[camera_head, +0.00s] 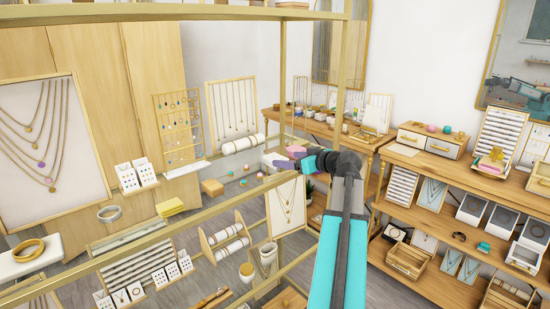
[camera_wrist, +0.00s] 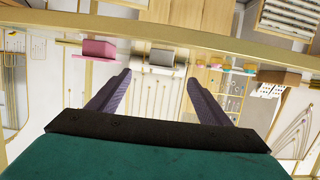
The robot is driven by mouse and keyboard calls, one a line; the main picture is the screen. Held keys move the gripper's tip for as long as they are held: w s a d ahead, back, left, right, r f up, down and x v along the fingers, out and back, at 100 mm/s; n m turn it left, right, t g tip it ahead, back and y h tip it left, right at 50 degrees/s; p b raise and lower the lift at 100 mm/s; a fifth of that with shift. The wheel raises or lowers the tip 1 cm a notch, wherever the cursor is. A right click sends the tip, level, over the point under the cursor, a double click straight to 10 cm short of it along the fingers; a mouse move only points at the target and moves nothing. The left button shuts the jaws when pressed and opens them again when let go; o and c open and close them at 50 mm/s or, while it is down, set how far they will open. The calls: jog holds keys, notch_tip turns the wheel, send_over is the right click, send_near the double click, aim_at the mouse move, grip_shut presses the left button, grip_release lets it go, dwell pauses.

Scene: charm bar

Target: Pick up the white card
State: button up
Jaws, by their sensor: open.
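Several white cards are in view, and I cannot tell which one the task names. Two white earring cards (camera_head: 127,178) stand on the left glass shelf in the head view. Smaller white cards (camera_head: 120,297) stand on a lower level at the bottom left. A white upright panel (camera_head: 378,111) stands on the back wooden table. White cards with dark dots (camera_wrist: 268,90) also show at the right of the wrist view. My gripper (camera_head: 283,158) is at the picture's middle, right of the left cards and apart from them. Its purple fingers (camera_wrist: 160,78) are spread, with nothing between them.
A brass-edged shelf frame (camera_head: 342,60) stands close to my arm, and its rail (camera_wrist: 180,43) crosses the wrist view. Wooden display shelves (camera_head: 470,185) fill the right.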

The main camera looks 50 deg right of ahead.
aim_at(277, 158)
jog(key=shift+p+x, duration=0.35)
jog(key=shift+x, duration=1.3)
jog(key=shift+p+x, duration=1.35)
jog(key=shift+x, duration=1.3)
jog(key=shift+f, duration=0.1)
jog(key=shift+s, duration=0.1)
jog(key=c, duration=1.1)
